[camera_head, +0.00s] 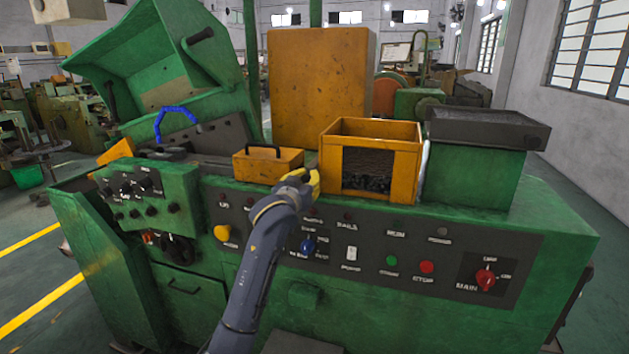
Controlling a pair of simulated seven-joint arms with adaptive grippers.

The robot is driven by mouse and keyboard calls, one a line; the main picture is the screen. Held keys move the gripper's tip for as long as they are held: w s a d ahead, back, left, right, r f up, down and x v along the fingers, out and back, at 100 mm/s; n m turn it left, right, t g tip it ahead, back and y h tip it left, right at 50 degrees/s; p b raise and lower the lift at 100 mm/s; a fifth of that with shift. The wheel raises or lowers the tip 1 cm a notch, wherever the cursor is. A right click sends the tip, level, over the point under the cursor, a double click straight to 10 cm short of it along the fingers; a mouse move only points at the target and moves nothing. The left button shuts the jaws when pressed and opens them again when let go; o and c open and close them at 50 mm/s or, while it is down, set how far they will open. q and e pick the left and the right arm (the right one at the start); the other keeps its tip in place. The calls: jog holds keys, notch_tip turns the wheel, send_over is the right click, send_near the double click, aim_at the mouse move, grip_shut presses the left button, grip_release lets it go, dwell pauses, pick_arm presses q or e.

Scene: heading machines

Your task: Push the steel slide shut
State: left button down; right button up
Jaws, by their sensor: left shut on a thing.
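My left gripper (310,181), with yellow fingers, is at the lower left corner of an open-fronted orange bin (409,160) on top of the green machine (400,315). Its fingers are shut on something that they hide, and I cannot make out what. Dark small parts (366,183) lie low inside the bin's front opening. I cannot clearly pick out a steel slide; the gripper covers the spot beside the bin's left front edge. My right gripper is not in view.
A low orange box (250,170) with a dark handle stands left of the bin. A grey tray (485,128) on a green block is at the right. The front panel has a red main switch (485,280) and several buttons. A green hood (140,55) stands raised at the left.

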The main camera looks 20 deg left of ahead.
pick_arm(q)
jog(key=c, duration=1.6)
grip_release()
jog(key=shift+s+r, duration=0.15)
jog(key=shift+r, duration=0.35)
jog(key=o, duration=0.5)
jog(key=shift+f, duration=0.3)
jog(key=s, duration=0.8)
jog(key=s+d, duration=0.1)
jog(key=s, duration=0.2)
jog(key=shift+s+d, duration=0.1)
jog(key=shift+s, duration=0.3)
